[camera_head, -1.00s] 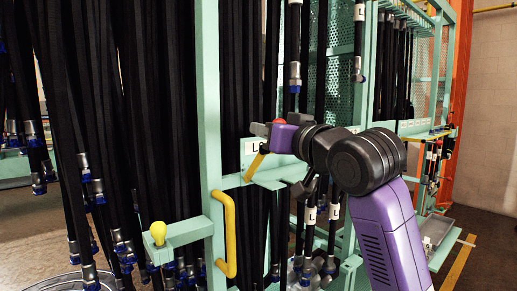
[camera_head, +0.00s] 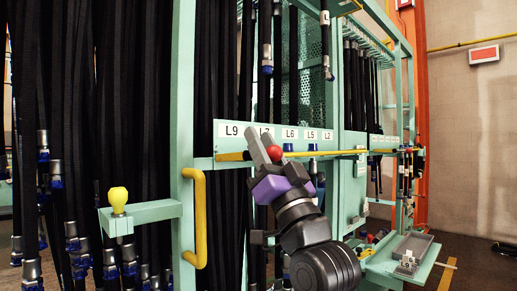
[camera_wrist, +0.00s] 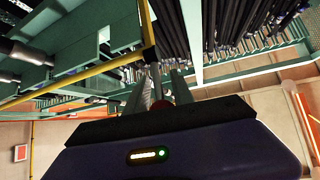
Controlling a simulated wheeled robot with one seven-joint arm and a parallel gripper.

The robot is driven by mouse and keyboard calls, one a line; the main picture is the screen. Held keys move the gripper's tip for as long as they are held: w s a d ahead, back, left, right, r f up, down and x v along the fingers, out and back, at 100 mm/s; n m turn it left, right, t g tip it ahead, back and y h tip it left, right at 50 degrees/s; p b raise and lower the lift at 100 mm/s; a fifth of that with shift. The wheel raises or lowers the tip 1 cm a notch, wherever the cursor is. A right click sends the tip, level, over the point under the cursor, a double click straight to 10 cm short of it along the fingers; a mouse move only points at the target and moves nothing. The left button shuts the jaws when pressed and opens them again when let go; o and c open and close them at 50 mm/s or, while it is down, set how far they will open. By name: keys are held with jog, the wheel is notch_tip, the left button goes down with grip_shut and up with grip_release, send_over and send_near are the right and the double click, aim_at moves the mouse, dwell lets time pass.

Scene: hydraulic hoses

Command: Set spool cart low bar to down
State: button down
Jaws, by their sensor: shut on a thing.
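The spool cart is the light green frame with the label rail (camera_head: 232,143). My gripper (camera_head: 264,149) is at the left part of this bar, shut on a red round knob (camera_head: 276,153). The knob also shows between the grey fingers in the wrist view (camera_wrist: 161,103), partly hidden by my gripper body. A yellow bar (camera_wrist: 85,78) runs close by the fingers there. I cannot tell whether the knob is fixed to the bar.
A yellow knob (camera_head: 118,198) on a green arm and a yellow handle (camera_head: 198,225) stand at the left. Black hoses (camera_head: 110,110) hang behind the frame. A grey tray (camera_head: 412,250) is at the lower right, with open floor beyond.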

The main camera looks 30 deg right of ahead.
jog(key=shift+s+d+f+b, duration=0.2)
jog(key=shift+f+b, duration=0.25)
jog(key=shift+f, duration=0.15)
jog(key=c, duration=1.3)
grip_release()
jog(key=shift+s, duration=0.1)
jog(key=shift+o, duration=0.7)
jog(key=shift+a, duration=0.1)
jog(key=v, duration=0.7)
jog(key=shift+s+f, duration=0.2)
jog(key=shift+f, duration=0.1)
